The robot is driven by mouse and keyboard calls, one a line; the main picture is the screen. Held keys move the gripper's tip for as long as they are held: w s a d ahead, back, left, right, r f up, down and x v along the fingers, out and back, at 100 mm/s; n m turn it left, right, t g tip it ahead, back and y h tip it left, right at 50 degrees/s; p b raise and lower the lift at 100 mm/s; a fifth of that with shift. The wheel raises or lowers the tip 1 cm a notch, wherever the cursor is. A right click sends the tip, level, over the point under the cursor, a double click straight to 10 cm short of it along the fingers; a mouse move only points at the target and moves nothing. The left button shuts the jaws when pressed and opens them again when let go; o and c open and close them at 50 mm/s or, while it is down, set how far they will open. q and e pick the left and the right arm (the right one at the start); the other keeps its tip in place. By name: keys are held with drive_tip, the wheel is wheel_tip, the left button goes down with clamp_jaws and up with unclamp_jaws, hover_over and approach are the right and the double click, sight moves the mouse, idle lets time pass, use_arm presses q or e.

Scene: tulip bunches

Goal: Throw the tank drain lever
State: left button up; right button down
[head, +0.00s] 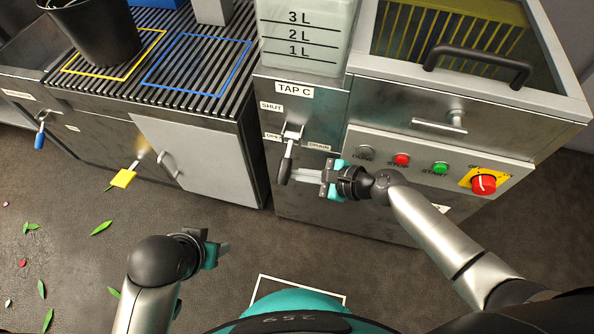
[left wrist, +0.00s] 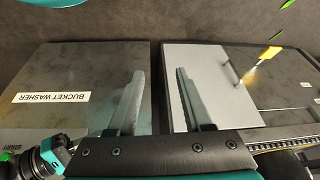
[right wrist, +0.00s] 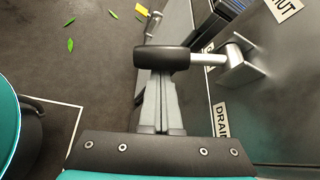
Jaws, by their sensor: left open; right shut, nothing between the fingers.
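The drain lever (head: 286,165) sits under the TAP C label on the grey machine's front. Its black grip hangs down and leans slightly left from a metal pivot (head: 292,131), between the OPEN and DRAIN labels. In the right wrist view the lever's black grip (right wrist: 161,57) crosses in front of my fingertips. My right gripper (head: 300,176) is shut and empty, just right of the lever's grip; I cannot tell whether it touches. My left gripper (head: 222,249) is open and empty above the floor; its spread fingers show in the left wrist view (left wrist: 158,100).
The water tank (head: 306,40) with litre marks stands above the lever. Yellow (head: 123,178) and blue (head: 39,141) levers hang left. The floor ahead has scattered leaves.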

sight(286, 172)
use_arm(q)
drive_tip(key=s+a+f+g+p, duration=0.1)
drive_tip(key=s+f+p, duration=0.25)
drive_tip(key=f, duration=0.35)
drive_tip(key=s+a+f+g+p, duration=0.1)
drive_tip(key=s+f+p, duration=0.1)
drive_tip(key=f+p, duration=0.35)
use_arm(e)
drive_tip(key=r+m+g, duration=0.1)
drive_tip(key=r+b, duration=0.1)
drive_tip(key=s+r+m+g, duration=0.1)
drive_tip(key=shift+a+r+m+g+y+b, duration=0.3)
drive_tip(key=shift+a+b, duration=0.05)
drive_tip(key=shift+b, duration=0.05)
use_arm(q)
drive_tip(key=s+a+f+y+p, duration=0.1)
drive_tip(key=s+a+f+p, duration=0.3)
drive_tip(key=s, duration=0.4)
drive_tip(key=shift+a+f+p, duration=0.35)
drive_tip(key=shift+a+f, duration=0.45)
drive_tip(key=shift+a, duration=0.4)
use_arm(e)
drive_tip(key=shift+r+m+g, duration=0.4)
drive_tip(key=shift+r+g, duration=0.1)
drive_tip(key=shift+r, duration=1)
use_arm(q)
drive_tip(key=shift+f, duration=0.1)
use_arm(e)
drive_tip(key=shift+d+f, duration=0.1)
